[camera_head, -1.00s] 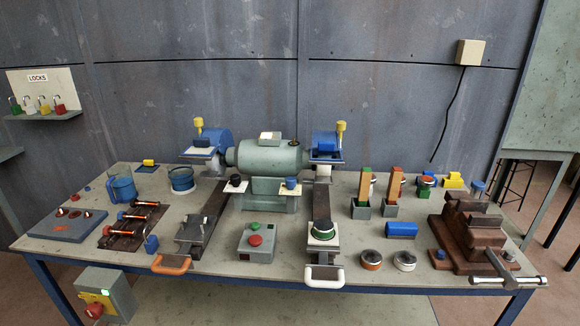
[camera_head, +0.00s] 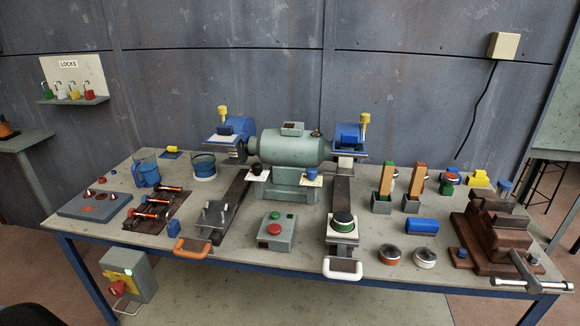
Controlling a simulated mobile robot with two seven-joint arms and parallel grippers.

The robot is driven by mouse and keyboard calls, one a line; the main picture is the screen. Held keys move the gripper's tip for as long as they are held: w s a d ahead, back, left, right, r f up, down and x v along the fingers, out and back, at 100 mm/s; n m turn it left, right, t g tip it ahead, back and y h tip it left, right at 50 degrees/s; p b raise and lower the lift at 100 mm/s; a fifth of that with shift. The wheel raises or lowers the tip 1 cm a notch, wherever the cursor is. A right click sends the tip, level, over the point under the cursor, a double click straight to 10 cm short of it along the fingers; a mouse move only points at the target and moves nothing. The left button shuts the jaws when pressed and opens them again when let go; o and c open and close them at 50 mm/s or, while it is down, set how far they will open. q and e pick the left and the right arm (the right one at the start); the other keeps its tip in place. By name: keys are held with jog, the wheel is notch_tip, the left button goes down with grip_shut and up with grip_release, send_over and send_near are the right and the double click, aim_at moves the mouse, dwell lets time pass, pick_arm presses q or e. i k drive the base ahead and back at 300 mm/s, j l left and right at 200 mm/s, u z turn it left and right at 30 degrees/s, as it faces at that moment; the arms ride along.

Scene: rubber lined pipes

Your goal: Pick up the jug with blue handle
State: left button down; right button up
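The jug with the blue handle (camera_head: 147,170) stands upright at the back left of the workbench. It looks like a clear, blue-tinted vessel with its handle on the left side. A blue-rimmed round container (camera_head: 204,166) stands just to its right, apart from it. Neither of my grippers shows in the head view.
The workbench (camera_head: 300,215) is crowded. A green bench grinder (camera_head: 292,148) stands at the middle back. A grey-blue plate (camera_head: 94,205) and a dark rack with orange-handled tools (camera_head: 156,210) lie in front of the jug. A brown vise (camera_head: 495,235) is at the right.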

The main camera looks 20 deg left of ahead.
aim_at(145, 164)
jog(key=u, duration=1.7)
